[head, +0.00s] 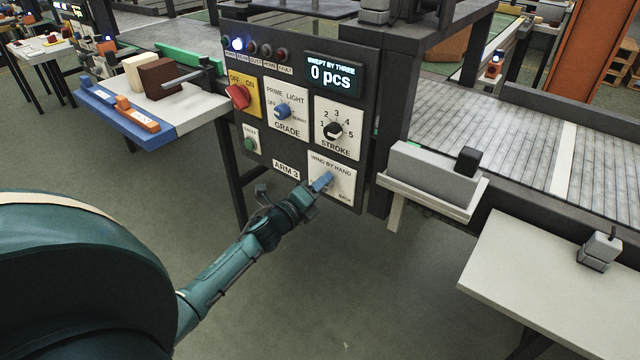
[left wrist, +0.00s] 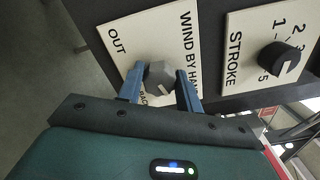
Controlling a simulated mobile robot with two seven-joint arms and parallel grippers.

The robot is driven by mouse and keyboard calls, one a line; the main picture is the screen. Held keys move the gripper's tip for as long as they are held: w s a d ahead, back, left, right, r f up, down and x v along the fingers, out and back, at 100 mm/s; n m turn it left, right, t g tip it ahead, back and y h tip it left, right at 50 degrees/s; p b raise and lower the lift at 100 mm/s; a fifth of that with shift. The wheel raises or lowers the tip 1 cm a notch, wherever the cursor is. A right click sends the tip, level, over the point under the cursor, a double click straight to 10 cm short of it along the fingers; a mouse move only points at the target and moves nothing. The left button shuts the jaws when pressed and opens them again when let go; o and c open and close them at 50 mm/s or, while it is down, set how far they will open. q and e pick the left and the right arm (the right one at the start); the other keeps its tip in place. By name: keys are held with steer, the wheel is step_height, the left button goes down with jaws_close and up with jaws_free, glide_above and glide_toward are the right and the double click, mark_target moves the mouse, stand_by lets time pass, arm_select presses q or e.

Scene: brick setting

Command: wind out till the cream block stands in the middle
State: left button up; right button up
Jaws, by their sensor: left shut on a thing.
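The cream block (head: 135,72) stands upright on the white-and-blue side table at the left, beside a brown block (head: 160,78) that partly hides it. A grey rod (head: 188,77) reaches from the machine toward the brown block. My left gripper (head: 322,182) is at the WIND BY HAND plate (head: 343,184), low on the dark control panel. In the left wrist view its fingers (left wrist: 160,82) stand either side of a grey knob (left wrist: 157,77) and are shut on it. OUT shows on the plate; BACK is partly covered by the finger. My right gripper is out of view.
The panel also carries a red switch (head: 238,96), a blue GRADE knob (head: 283,111), a black STROKE knob (head: 333,131) and a display (head: 332,76) reading 0 pcs. The floor below the panel is clear.

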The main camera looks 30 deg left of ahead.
arm_select(q)
steer(key=n+p, duration=0.3)
steer(key=n, duration=0.8)
steer(key=shift+f, duration=0.2)
steer(key=shift+n, duration=0.3)
steer(key=o, duration=1)
steer(key=s+a+p, duration=0.1)
steer(key=s, duration=1.2)
steer(key=shift+s, duration=0.15)
stand_by(0.4)
